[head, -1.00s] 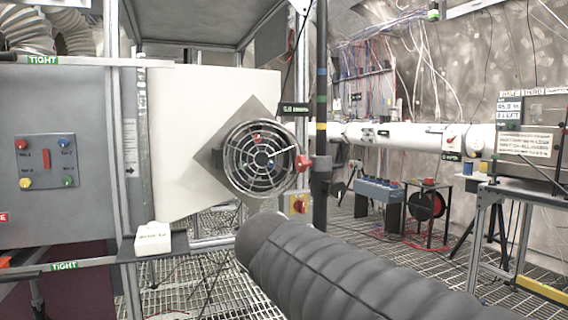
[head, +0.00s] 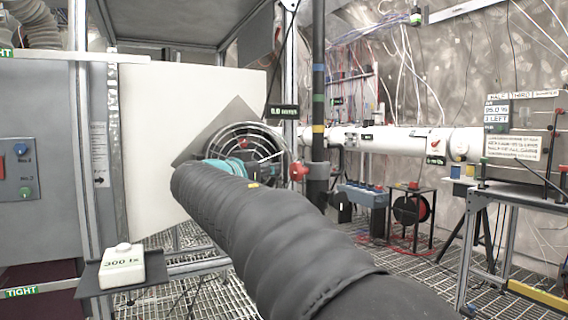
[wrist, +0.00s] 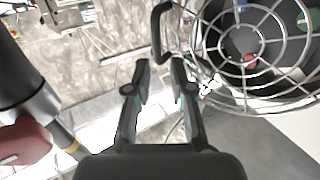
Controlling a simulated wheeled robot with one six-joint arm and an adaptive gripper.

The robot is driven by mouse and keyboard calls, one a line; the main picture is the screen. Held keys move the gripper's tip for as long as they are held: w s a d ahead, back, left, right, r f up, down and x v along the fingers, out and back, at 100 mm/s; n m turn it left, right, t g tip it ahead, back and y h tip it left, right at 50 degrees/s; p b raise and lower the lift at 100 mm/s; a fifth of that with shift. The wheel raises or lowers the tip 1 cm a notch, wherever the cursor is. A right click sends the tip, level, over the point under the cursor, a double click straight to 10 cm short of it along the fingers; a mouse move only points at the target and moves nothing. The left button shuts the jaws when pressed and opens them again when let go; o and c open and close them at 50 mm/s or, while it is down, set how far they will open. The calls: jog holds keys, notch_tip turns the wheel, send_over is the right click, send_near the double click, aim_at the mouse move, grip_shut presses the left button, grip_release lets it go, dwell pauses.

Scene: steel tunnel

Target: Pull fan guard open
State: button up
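The fan guard (head: 262,140), a round wire grille over a dark fan, sits on a tilted square plate on the white panel. My arm hides its lower left part in the head view. The guard (wrist: 255,45) fills the upper right of the wrist view, and a black bar-like handle (wrist: 157,32) shows just left of it. My gripper (wrist: 160,72) is open and empty, its two fingers pointing towards the handle, which shows beyond the fingertips. I cannot tell the exact gap. In the head view my arm hides the gripper.
A dark vertical pole (head: 318,100) with a red fitting (head: 299,171) stands just right of the guard; the red fitting (wrist: 24,140) is also at lower left in the wrist view.

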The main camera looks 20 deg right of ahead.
aim_at(286, 164)
jog(key=p+x, duration=0.1)
jog(key=x, duration=0.7)
jog(key=shift+w+d, duration=0.1)
jog(key=shift+d, duration=0.05)
jog(key=shift+c, duration=0.2)
grip_shut()
